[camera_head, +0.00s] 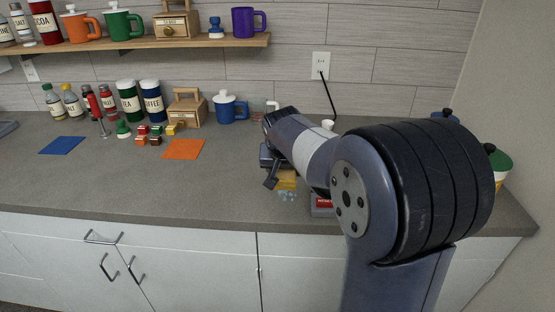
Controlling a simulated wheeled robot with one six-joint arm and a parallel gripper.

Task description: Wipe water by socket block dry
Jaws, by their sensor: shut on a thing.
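My gripper (278,178) is right of the counter's middle, pointing down near the front edge. It is shut on a yellow sponge (287,184), which is partly hidden by the fingers. A small patch of pale blue water drops (288,197) lies on the grey counter just in front of the sponge. Right of the water is a grey block with a red label (322,203), partly hidden by my arm. It may be the socket block, but I cannot tell. Whether the sponge touches the counter is unclear.
A black cord (329,95) runs from the wall outlet (320,65) down behind my arm. A blue mug (229,107), wooden box and jars stand at the back. Orange (183,149) and blue (62,145) mats lie left. The left front counter is clear.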

